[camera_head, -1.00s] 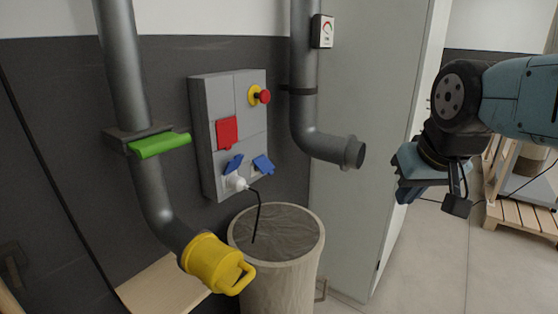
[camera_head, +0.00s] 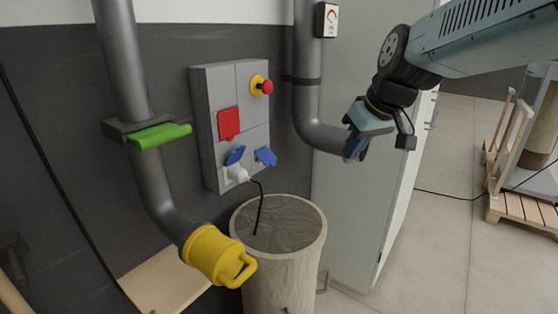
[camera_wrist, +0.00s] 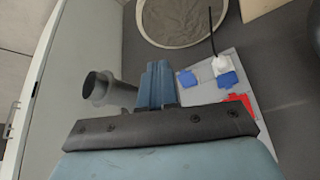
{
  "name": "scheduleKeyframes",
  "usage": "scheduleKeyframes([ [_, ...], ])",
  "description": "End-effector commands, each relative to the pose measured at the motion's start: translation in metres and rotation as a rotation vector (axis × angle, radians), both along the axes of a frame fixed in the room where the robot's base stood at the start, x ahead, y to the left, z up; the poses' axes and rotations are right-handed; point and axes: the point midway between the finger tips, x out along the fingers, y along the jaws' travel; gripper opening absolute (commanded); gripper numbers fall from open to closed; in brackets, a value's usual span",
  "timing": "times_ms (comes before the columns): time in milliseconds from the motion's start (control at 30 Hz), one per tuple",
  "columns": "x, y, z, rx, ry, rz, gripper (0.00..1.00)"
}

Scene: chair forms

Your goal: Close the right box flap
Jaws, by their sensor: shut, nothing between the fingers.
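The grey wall box (camera_head: 203,128) carries two blue flaps at its lower edge. The right blue flap (camera_head: 266,156) sticks out from the box at a tilt, open. It also shows in the wrist view (camera_wrist: 186,78), where the picture is upside down. The left blue flap (camera_head: 235,155) is raised above a white plug (camera_head: 237,174); it shows too in the wrist view (camera_wrist: 229,80). My gripper (camera_head: 353,151) is shut and empty, to the right of the box and apart from the flap, by the pipe's end. Its blue fingers (camera_wrist: 158,82) stand together.
The grey pipe (camera_head: 318,134) stands between my gripper and the box. A red flap (camera_head: 228,124) and red button (camera_head: 266,87) sit higher on the box. A barrel (camera_head: 281,270) stands below, with the plug's black cable over it. A grey cabinet (camera_head: 345,220) is behind my gripper.

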Motion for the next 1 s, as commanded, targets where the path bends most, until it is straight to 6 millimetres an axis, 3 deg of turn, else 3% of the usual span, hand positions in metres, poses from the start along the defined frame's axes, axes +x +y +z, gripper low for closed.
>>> scheduleKeyframes([
  [300,0.100,0.047,-0.012,0.046,-0.053,0.289,0.00],
  [500,0.147,0.069,-0.024,0.068,-0.105,0.417,0.00],
  [700,0.170,0.079,-0.031,0.077,-0.136,0.474,0.00],
  [1000,0.182,0.093,-0.054,0.079,-0.137,0.482,0.00],
])
